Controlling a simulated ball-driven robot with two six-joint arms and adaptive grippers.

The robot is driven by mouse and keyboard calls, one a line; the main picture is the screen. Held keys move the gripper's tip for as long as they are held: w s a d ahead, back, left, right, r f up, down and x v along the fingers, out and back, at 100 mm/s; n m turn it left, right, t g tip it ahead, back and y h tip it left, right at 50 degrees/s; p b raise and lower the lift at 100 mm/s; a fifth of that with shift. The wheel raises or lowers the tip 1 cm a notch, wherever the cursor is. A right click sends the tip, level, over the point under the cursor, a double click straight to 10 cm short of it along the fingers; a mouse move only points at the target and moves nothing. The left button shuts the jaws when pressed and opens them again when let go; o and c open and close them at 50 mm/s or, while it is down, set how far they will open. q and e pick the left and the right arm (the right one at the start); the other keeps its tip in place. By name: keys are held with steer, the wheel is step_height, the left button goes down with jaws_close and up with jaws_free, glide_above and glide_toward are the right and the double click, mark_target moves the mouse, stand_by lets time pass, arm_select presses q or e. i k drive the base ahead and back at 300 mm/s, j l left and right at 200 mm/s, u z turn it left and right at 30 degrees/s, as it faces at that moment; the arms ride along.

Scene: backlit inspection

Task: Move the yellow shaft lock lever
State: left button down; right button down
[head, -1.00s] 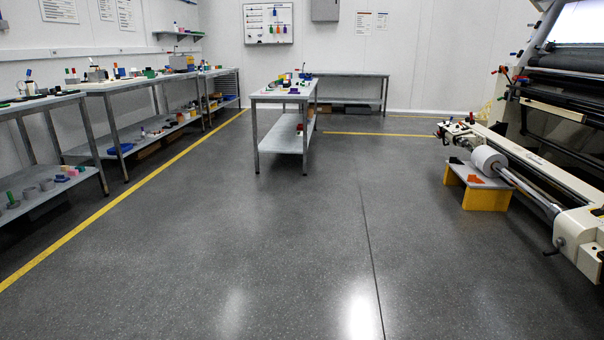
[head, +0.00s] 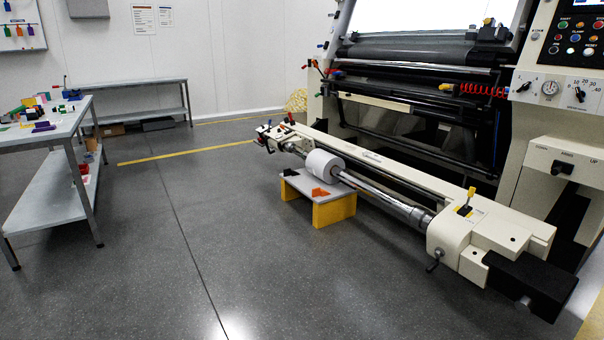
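A small yellow lever (head: 470,196) stands upright from a dark slot on top of the cream end housing (head: 452,228) of the machine's front beam, at the right of the head view. A metal shaft (head: 385,197) runs from that housing back to the left and carries a white roll (head: 325,165). Neither of my grippers shows in the head view.
A low stand with yellow legs (head: 334,209) sits under the roll. A black block (head: 530,284) juts from the beam's near end, and a crank handle (head: 433,262) sticks out in front. A workbench (head: 70,128) stands at left. The grey floor between is clear.

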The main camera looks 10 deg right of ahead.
mark_target(471, 191)
steer(key=i+l+z, duration=0.15)
steer(key=i+z, duration=0.75)
steer(key=i+j+z, duration=0.25)
steer(key=i+z, duration=0.2)
steer(key=i+j+z, duration=0.45)
steer(key=l, duration=0.1)
